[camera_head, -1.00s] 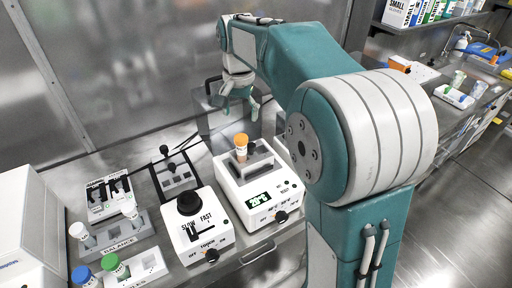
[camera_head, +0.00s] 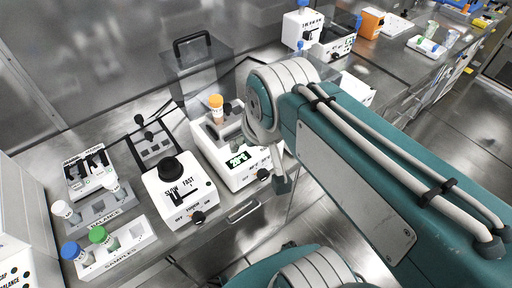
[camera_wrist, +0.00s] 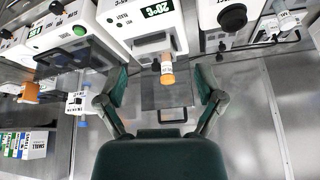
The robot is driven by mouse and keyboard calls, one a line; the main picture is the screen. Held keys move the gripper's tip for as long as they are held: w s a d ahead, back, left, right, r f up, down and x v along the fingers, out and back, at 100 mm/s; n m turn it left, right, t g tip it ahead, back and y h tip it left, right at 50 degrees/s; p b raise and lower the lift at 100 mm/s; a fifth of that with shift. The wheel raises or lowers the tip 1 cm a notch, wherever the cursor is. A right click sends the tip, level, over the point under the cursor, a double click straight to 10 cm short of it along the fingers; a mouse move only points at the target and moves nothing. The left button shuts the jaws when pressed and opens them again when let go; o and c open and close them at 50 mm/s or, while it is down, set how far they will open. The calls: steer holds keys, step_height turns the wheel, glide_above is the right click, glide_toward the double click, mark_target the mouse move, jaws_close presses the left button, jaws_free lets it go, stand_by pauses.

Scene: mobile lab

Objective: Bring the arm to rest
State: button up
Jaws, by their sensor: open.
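My arm (camera_head: 350,140) reaches across the right half of the head view, its teal links folded back toward my body. My gripper (camera_wrist: 160,88) is open in the wrist view, with its two green fingers spread wide and nothing between them in grasp. An orange-capped tube (camera_wrist: 167,70) shows beyond the fingers, apart from them. In the head view most of the gripper is hidden by the arm. An orange-capped tube (camera_head: 216,103) stands upright in the heater block (camera_head: 205,140) there.
The vortex mixer (camera_head: 178,190) stands left of the heater. Blue-capped (camera_head: 70,250) and green-capped (camera_head: 98,235) tubes sit in the sample rack (camera_head: 135,235). A clear box with a black handle (camera_head: 192,60) stands behind. Open floor (camera_head: 440,160) lies to the right.

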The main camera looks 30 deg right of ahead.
steer(key=shift+s+f+n+t, duration=0.2)
steer(key=shift+s+f, duration=0.25)
steer(key=shift+s, duration=0.15)
steer(key=shift+s+f+n+t, duration=0.1)
steer(key=shift+s+f+n, duration=0.1)
steer(key=shift+s+f, duration=0.3)
steer(key=shift+r, duration=0.15)
